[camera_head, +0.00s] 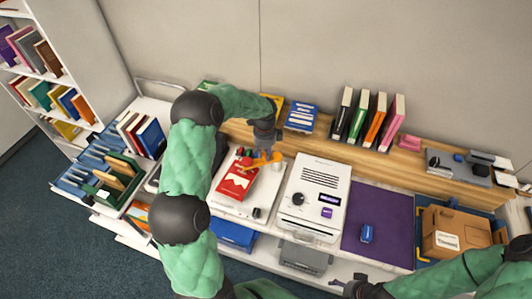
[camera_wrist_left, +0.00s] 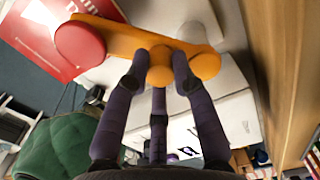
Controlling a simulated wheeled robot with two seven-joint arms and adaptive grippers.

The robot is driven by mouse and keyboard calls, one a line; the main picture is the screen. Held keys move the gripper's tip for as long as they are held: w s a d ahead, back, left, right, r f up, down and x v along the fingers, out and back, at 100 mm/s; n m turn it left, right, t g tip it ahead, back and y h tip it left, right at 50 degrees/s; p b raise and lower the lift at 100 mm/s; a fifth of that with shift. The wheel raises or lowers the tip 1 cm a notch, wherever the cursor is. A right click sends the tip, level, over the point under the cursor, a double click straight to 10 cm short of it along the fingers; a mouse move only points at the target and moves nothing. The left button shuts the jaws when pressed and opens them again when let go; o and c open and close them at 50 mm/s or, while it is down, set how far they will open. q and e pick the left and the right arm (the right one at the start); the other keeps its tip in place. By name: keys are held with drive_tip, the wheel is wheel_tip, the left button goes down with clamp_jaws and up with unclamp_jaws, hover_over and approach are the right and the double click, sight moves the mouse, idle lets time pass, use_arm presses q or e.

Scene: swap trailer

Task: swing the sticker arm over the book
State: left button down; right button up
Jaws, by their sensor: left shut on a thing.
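The red book (camera_head: 235,184) lies flat on a white stand left of the middle of the counter. The orange sticker arm (camera_head: 256,163) reaches over the book's upper right part in the head view. In the left wrist view the sticker arm (camera_wrist_left: 125,35) has a round red pad (camera_wrist_left: 80,44) at one end, over the edge of the red book (camera_wrist_left: 45,30). My left gripper (camera_head: 268,148) is shut on the sticker arm at its round orange knob (camera_wrist_left: 160,68). My right gripper (camera_head: 345,287) is low in the head view, away from the book; its fingers are unclear.
A white machine (camera_head: 316,190) with a dark knob stands right of the book's stand. A purple mat (camera_head: 385,215) with a blue object (camera_head: 367,233) lies further right, beside a cardboard box (camera_head: 452,232). Upright books (camera_head: 366,118) stand on the back ledge. A green crate (camera_head: 115,180) is at left.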

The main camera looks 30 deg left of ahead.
use_arm(q)
drive_tip(key=shift+w+a+m, duration=0.15)
drive_tip(key=shift+w+m, duration=0.05)
drive_tip(key=shift+m, duration=0.2)
drive_tip(key=c, duration=1.1)
unclamp_jaws()
drive_tip(key=shift+o, duration=0.2)
wheel_tip(320, 180, up, 12)
drive_tip(key=shift+r, duration=0.1)
